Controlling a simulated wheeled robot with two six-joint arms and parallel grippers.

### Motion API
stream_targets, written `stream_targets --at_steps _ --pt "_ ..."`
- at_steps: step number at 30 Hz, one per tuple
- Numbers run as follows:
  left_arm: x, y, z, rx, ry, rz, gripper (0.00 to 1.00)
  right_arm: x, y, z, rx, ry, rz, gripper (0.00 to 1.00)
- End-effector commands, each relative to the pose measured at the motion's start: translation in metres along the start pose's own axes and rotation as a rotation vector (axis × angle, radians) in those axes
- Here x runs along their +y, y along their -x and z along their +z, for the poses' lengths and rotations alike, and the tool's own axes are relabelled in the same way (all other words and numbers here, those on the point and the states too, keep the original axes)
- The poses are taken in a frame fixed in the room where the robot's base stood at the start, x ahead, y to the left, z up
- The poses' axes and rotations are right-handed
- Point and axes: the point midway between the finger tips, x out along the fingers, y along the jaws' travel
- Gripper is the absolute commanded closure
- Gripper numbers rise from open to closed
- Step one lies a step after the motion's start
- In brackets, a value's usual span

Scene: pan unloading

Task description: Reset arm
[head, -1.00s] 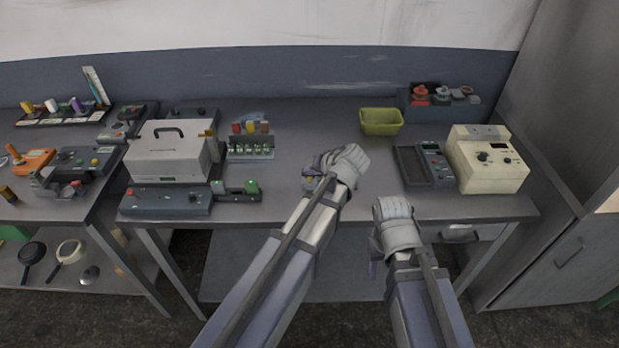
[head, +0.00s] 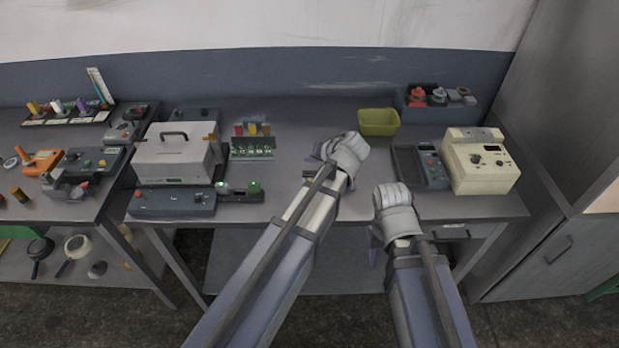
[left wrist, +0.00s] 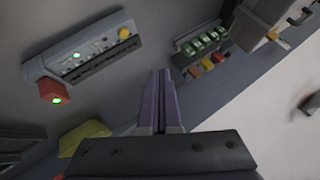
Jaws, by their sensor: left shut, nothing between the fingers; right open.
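My left gripper (head: 318,152) is over the middle of the bench, with its purple fingers together and nothing between them; they show closed in the left wrist view (left wrist: 160,76). My right gripper (head: 375,240) is at the bench's front edge, right of the left one. Its fingers are mostly hidden behind its wrist. Neither gripper holds anything that I can see.
The bench (head: 290,205) carries a grey box with a handle (head: 172,155), a rack with green lights (head: 253,147), a yellow-green bin (head: 379,122), a dark meter (head: 431,166) and a cream device (head: 482,163). A tall cabinet (head: 560,150) stands at the right.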

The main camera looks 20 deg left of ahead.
Motion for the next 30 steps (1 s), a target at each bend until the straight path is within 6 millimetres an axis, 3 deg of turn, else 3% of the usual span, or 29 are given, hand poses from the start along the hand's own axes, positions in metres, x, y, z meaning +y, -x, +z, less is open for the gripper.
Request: stream_targets --at_steps 7,10,14,18,21,25,30 --pt "0.0 0.0 0.0 0.0 0.0 0.0 1.0 0.0 0.0 0.0 0.0 0.0 0.0 0.5" --pt "0.004 0.005 0.013 -0.025 -0.016 0.021 1.0 0.0 0.0 0.0 0.0 0.0 0.0 0.5" --pt "0.024 0.027 0.066 -0.136 -0.096 0.126 1.0 0.0 0.0 0.0 0.0 0.0 0.0 0.5" --pt "0.049 0.063 0.136 -0.284 -0.233 0.295 1.0 0.0 0.0 0.0 0.0 0.0 0.0 0.5" --pt "0.063 0.089 0.177 -0.364 -0.326 0.41 1.0 0.0 0.0 0.0 0.0 0.0 0.0 0.5" --pt "0.073 0.115 0.211 -0.43 -0.417 0.522 1.0 0.0 0.0 0.0 0.0 0.0 0.0 0.5" --pt "0.078 0.128 0.227 -0.462 -0.464 0.58 1.0 0.0 0.0 0.0 0.0 0.0 0.0 0.5"
